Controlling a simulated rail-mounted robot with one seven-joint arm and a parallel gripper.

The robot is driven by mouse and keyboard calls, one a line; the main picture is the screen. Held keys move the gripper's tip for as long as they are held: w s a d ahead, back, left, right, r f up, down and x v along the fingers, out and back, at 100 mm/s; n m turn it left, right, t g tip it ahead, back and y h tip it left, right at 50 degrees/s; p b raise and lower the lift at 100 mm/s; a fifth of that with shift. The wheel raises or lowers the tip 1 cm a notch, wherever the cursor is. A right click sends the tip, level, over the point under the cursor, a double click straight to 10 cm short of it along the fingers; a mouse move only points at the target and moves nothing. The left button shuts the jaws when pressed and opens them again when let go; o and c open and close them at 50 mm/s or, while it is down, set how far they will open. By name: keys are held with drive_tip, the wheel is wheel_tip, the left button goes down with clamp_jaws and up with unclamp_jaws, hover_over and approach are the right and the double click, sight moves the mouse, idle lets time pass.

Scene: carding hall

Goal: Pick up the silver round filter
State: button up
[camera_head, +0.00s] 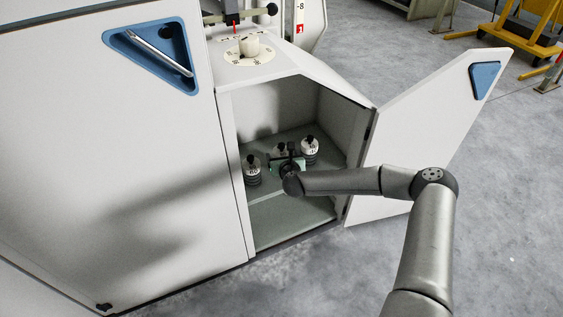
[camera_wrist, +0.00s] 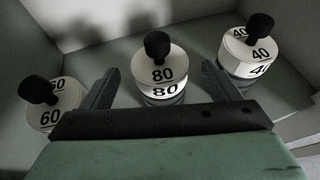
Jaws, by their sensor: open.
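Three round white-and-grey canisters with black knobs stand inside the open cabinet; none is clearly marked as the silver round filter. In the wrist view they are numbered 60 (camera_wrist: 52,108), 80 (camera_wrist: 163,75) and 40 (camera_wrist: 250,52). The head view shows a left canister (camera_head: 252,174) and a right canister (camera_head: 310,152); the middle one is mostly hidden by my gripper (camera_head: 288,166). In the wrist view my gripper (camera_wrist: 160,75) is open, its fingers either side of the 80 canister's line of view. I cannot tell if they touch it.
The cabinet door (camera_head: 425,140) is swung open to the right, near my arm. The cabinet's side walls and floor (camera_head: 290,222) enclose the canisters. A white dial (camera_head: 250,50) sits on top of the cabinet. A yellow frame (camera_head: 520,35) stands far right.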

sight(282, 152)
drive_tip(key=shift+b+x, duration=0.65)
drive_tip(key=shift+x, duration=2.1)
drive_tip(key=shift+r, duration=0.15)
drive_tip(key=c, duration=1.2)
